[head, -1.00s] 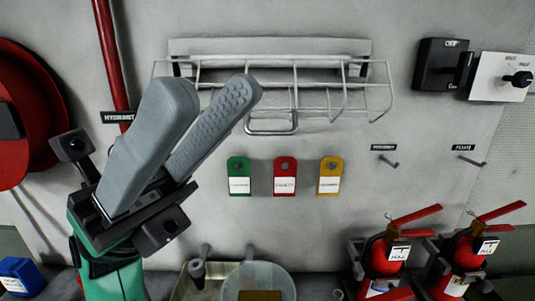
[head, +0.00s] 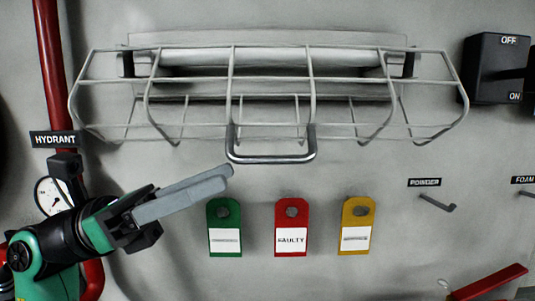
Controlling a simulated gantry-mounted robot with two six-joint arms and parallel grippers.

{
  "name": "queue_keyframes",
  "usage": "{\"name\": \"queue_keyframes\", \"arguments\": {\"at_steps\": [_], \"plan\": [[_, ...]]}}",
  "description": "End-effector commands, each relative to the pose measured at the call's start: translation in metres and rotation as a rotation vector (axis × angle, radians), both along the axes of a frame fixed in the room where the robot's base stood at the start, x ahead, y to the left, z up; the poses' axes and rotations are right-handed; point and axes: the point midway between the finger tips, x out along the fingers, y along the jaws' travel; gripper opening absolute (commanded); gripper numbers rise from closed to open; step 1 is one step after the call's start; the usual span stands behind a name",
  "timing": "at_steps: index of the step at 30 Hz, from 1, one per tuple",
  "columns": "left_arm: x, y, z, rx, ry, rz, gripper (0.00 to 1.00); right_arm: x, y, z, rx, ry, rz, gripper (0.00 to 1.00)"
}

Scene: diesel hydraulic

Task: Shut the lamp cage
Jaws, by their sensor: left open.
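The lamp cage (head: 312,88) is a pale wire frame on the wall in the upper middle of the head view. It stands out from the wall below and in front of the white lamp housing (head: 330,57). A grey U-shaped handle (head: 270,159) hangs at the middle of its lower edge. My left gripper (head: 226,177) is open and empty, its fingers seen nearly edge-on. Its tips are just below and left of the handle, apart from it in the picture; the depth between them is hard to tell. My right gripper is out of view.
Green (head: 224,220), red (head: 291,219) and yellow (head: 357,219) tags hang in a row below the cage. A red pipe (head: 50,75) runs down the left. A black OFF/ON switch box (head: 495,68) is at upper right. A hook (head: 437,203) sticks out under the POWDER label.

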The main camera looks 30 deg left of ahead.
Motion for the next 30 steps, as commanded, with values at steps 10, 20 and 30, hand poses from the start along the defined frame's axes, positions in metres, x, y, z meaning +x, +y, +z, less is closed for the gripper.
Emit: {"name": "queue_keyframes", "arguments": {"at_steps": [10, 20, 30], "plan": [[0.022, -0.042, 0.022, 0.000, 0.000, -0.004, 0.42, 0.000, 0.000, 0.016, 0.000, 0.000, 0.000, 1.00], [0.033, -0.061, 0.028, 0.000, 0.000, -0.001, 0.42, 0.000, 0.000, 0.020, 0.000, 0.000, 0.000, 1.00], [0.033, -0.060, 0.028, 0.000, 0.000, -0.001, 0.04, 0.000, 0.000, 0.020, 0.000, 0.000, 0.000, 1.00]]}}
